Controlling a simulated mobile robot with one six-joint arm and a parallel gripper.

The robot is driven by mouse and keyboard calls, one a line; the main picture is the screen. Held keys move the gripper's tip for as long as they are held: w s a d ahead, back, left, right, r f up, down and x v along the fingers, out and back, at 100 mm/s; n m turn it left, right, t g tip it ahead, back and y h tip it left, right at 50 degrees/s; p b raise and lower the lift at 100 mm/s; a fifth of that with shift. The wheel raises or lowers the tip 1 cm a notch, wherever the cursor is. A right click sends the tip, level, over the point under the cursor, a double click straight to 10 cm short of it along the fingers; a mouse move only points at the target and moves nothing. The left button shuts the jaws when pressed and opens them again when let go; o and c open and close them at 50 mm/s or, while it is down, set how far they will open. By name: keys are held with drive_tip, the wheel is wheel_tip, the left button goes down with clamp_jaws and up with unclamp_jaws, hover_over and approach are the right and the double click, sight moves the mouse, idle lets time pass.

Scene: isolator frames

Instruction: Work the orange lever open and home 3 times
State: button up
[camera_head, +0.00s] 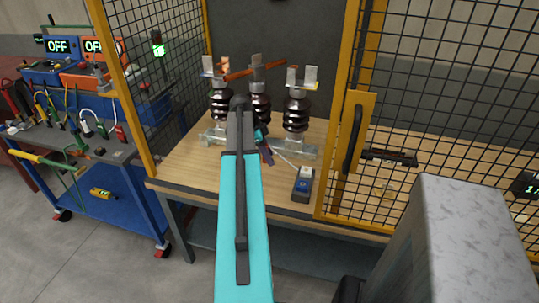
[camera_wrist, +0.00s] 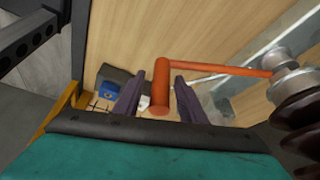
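The orange lever (camera_wrist: 160,88) shows in the wrist view as a rounded upright end joined to an orange bar that runs right to a metal cap on a dark insulator. My gripper (camera_wrist: 159,100) has its two dark purple fingers apart, one on each side of the lever's end. A gap shows on both sides, so neither finger looks to touch it. In the head view my gripper (camera_head: 267,150) is small, in front of the insulators, partly behind my teal arm. Orange bars (camera_head: 240,73) show at the insulator tops there; the lever's gripped end is not clear.
Several dark ribbed insulators (camera_head: 296,116) stand on a wooden bench (camera_head: 185,165). A small grey and blue box (camera_head: 303,184) lies near its front edge. Yellow-framed mesh (camera_head: 340,110) bounds both sides. A blue tool cart (camera_head: 110,185) stands left.

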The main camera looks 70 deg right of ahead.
drive_tip(key=shift+s+f, duration=0.15)
drive_tip(key=shift+f, duration=0.15)
clamp_jaws()
idle(0.3)
